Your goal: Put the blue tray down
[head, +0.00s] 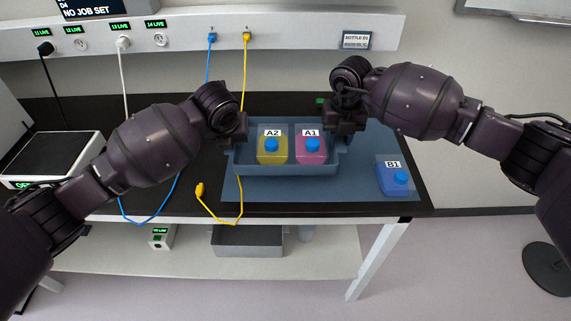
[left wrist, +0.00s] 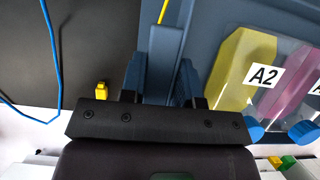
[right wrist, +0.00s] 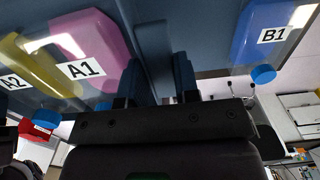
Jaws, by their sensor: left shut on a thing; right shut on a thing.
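The blue tray (head: 285,169) is over the blue mat (head: 370,188) on the dark bench. It looks level, but I cannot tell whether it touches the mat. It holds a yellow bottle marked A2 (head: 272,149) and a pink bottle marked A1 (head: 311,150), both with blue caps. My left gripper (head: 236,141) is shut on the tray's left wall, which shows between the fingers in the left wrist view (left wrist: 162,75). My right gripper (head: 345,133) is shut on the tray's right wall, also seen in the right wrist view (right wrist: 154,65).
A blue bottle marked B1 (head: 394,179) stands on the mat right of the tray. A yellow cable (head: 238,205) and a blue cable (head: 150,221) lie left of and in front of the tray. A white device (head: 50,160) stands at the left. A grey bin (head: 247,241) is on the lower shelf.

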